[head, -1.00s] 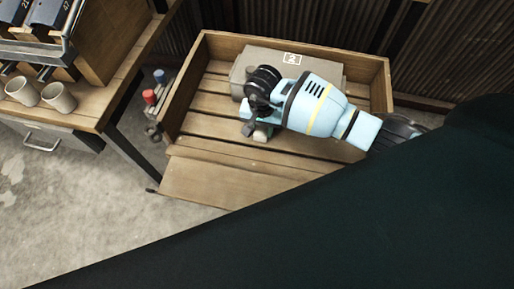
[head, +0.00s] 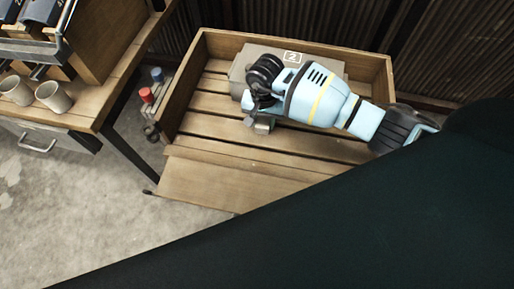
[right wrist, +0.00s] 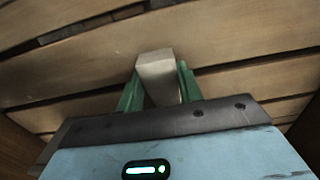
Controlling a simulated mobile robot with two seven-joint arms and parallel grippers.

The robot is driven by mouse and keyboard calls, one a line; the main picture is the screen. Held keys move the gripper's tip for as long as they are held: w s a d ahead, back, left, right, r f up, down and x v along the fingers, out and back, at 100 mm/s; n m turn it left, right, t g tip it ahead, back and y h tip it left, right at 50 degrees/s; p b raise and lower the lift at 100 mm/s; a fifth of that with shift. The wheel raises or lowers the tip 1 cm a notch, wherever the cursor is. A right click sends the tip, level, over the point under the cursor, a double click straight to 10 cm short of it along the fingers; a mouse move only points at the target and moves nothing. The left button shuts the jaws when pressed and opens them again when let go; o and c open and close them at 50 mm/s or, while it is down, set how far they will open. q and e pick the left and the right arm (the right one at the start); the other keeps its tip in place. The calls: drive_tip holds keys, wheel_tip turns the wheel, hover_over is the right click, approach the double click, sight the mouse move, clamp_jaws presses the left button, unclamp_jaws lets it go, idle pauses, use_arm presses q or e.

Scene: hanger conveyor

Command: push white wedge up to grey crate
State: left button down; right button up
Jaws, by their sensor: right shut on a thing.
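The grey crate (head: 248,60), a low box with a white number label on top, lies against the back of the wooden slatted tray in the head view. My right arm reaches across it from the right. My right gripper (right wrist: 158,88) is shut on the white wedge (right wrist: 157,68), with one green finger on each side in the right wrist view. In the head view the wedge (head: 264,125) shows as a small pale block low on the slats, at the crate's front side. My arm partly hides the crate's front, so I cannot tell whether they touch. My left gripper is out of view.
The wooden tray (head: 180,100) has raised walls at the left, back and right. Its front slats (head: 215,155) are clear. A workbench with two cups (head: 52,97) stands at the left. A large dark shape covers the lower right.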

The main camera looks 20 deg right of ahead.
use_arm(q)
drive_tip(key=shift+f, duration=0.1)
use_arm(e)
drive_tip(key=shift+w+d, duration=0.1)
drive_tip(key=o, duration=0.9)
wheel_tip(320, 180, up, 4)
drive_tip(key=shift+w+f, duration=0.1)
drive_tip(key=shift+f, duration=0.1)
wheel_tip(320, 180, up, 3)
drive_tip(key=shift+r, duration=0.55)
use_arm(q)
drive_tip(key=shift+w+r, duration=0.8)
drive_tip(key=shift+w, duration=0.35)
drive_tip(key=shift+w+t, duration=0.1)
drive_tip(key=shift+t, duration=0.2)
